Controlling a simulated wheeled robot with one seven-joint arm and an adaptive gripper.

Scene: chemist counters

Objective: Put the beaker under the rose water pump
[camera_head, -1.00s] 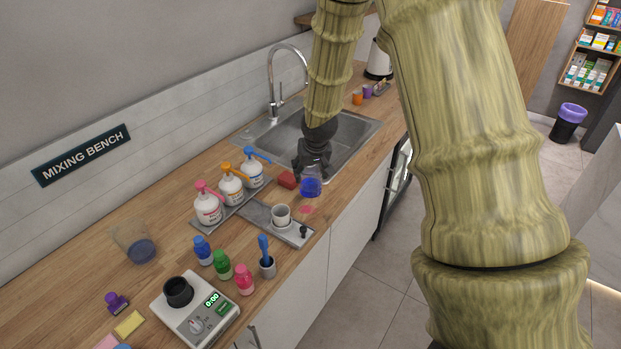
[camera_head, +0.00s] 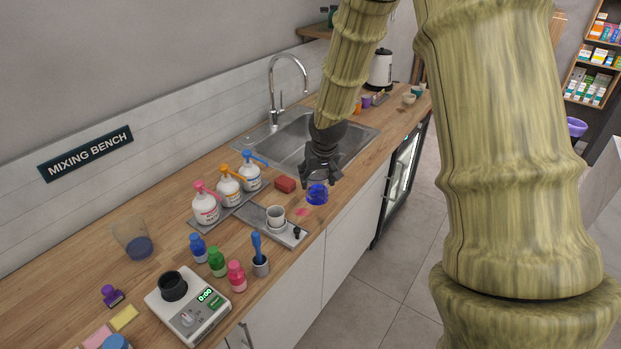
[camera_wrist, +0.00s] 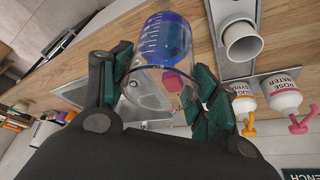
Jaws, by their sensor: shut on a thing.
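My gripper (camera_head: 321,174) is shut on a clear beaker with blue in its lower part and white graduation marks. The beaker (camera_head: 317,195) is by the counter's front edge, right of the pump stand; I cannot tell how far it is above the wood. In the wrist view, the beaker (camera_wrist: 163,42) sits between my two dark green finger pads (camera_wrist: 160,85). The rose water bottle (camera_head: 205,206) has a pink pump and is nearest in the row of pump bottles; its label reads in the wrist view (camera_wrist: 284,97). The beaker is well apart from it.
A sugar syrup bottle (camera_head: 229,187) and a blue-pump bottle (camera_head: 250,172) stand beside it. A white cup (camera_head: 275,216) stands on a grey plate in front. A red block (camera_head: 285,184), pink patch (camera_head: 303,212) and sink (camera_head: 350,142) are close by. Small bottles and a scale (camera_head: 188,309) are nearer.

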